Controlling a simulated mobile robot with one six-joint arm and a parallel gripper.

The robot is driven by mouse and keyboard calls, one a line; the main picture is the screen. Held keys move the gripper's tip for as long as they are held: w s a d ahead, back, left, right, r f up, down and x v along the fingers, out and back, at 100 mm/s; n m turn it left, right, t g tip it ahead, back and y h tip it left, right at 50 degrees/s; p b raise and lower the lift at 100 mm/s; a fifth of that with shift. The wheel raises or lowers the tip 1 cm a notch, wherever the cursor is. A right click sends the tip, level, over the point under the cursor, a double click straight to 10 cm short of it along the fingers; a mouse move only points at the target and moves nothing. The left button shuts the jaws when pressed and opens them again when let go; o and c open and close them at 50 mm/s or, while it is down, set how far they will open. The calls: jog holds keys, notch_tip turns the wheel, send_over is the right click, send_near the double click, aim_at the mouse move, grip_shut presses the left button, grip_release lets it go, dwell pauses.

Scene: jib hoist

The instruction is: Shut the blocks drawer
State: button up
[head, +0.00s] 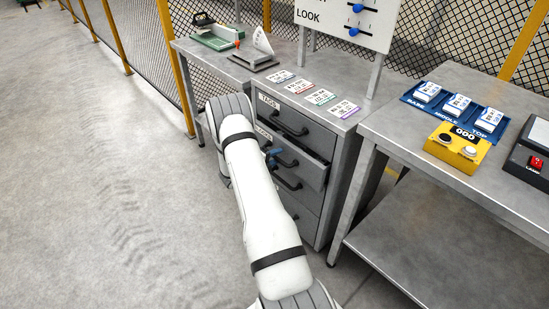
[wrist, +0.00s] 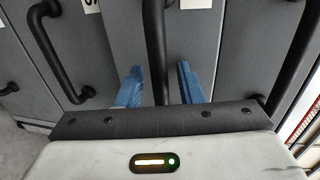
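The blocks drawer (head: 311,174) is the second one down in the grey cabinet and stands partly pulled out. Its label is partly covered by my arm. Its black bar handle (head: 288,161) is beside my gripper (head: 273,156), whose blue fingertips show at the drawer front. In the wrist view, a black bar handle (wrist: 155,45) runs between the two blue fingers of my gripper (wrist: 158,86). There are gaps between the bar and the fingers, so the gripper is open around it. My arm hides the left part of the drawer fronts.
The tags drawer (head: 297,129) above looks shut. Lower drawers (head: 300,216) sit below. Cards (head: 320,96) lie on the cabinet top. A steel table (head: 400,150) with a blue tray (head: 408,99) and a yellow button box (head: 458,148) stands close on the right. Floor at left is clear.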

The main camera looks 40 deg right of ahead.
grip_shut()
dwell(0.3)
